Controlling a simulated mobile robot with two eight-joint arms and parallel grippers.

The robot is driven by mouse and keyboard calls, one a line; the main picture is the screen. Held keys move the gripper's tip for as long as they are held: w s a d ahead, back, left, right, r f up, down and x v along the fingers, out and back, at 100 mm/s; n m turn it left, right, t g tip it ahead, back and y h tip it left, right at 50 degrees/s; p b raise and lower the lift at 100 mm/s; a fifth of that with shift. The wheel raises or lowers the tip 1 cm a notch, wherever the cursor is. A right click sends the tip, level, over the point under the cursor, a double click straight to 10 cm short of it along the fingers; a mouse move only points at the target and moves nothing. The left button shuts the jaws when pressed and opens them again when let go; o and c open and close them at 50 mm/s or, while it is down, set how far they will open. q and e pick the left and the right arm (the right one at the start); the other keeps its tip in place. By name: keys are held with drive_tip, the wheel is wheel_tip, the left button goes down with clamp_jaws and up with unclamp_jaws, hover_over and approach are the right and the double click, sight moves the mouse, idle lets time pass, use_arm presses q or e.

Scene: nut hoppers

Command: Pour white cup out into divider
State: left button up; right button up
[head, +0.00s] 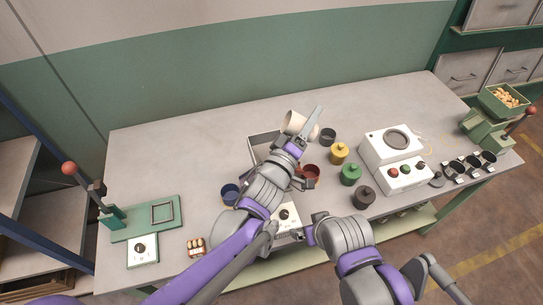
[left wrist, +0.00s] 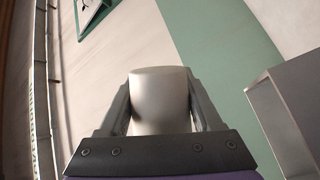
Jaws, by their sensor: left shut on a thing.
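The white cup (head: 295,121) is held in the air by my left gripper (head: 305,124), above the back of the table. It looks tilted in the head view. In the left wrist view the cup (left wrist: 160,98) sits between the two fingers, which press on its sides; its contents are not visible. A grey open tray, seemingly the divider (head: 262,138), is on the table just left of the cup, largely hidden by my left arm. A grey box wall (left wrist: 292,112) shows at the right of the wrist view. My right gripper (head: 311,231) is low near the front edge, its fingers unclear.
A blue cup (head: 230,194) and a red cup (head: 310,173) flank my left arm. Yellow (head: 339,153), green (head: 350,175) and dark (head: 364,196) lidded pots stand to the right, before a white machine (head: 393,158). A green lever stand (head: 143,222) is at left; the back left table is clear.

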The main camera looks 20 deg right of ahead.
use_arm(q)
drive_tip(key=shift+s, duration=0.2)
drive_tip(key=shift+f+n+t, duration=0.2)
drive_tip(key=shift+n+t, duration=0.1)
drive_tip(key=shift+n, duration=0.3)
drive_tip(key=shift+w+a, duration=0.15)
drive_tip(key=shift+w, duration=0.1)
drive_tip(key=shift+s+r+n, duration=0.1)
drive_tip(key=shift+s+n, duration=0.05)
drive_tip(key=shift+n, duration=0.15)
drive_tip(key=shift+w+a, duration=0.25)
drive_tip(key=shift+w, duration=0.05)
drive_tip(key=shift+r+n+t, duration=0.1)
drive_tip(key=shift+n+t, duration=0.2)
use_arm(e)
drive_tip(key=shift+s+f, duration=0.15)
drive_tip(key=shift+f, duration=0.1)
use_arm(q)
drive_tip(key=shift+s+a+r, duration=0.1)
drive_tip(key=shift+s, duration=0.05)
use_arm(e)
drive_tip(key=shift+s+d, duration=0.1)
drive_tip(key=shift+s, duration=0.05)
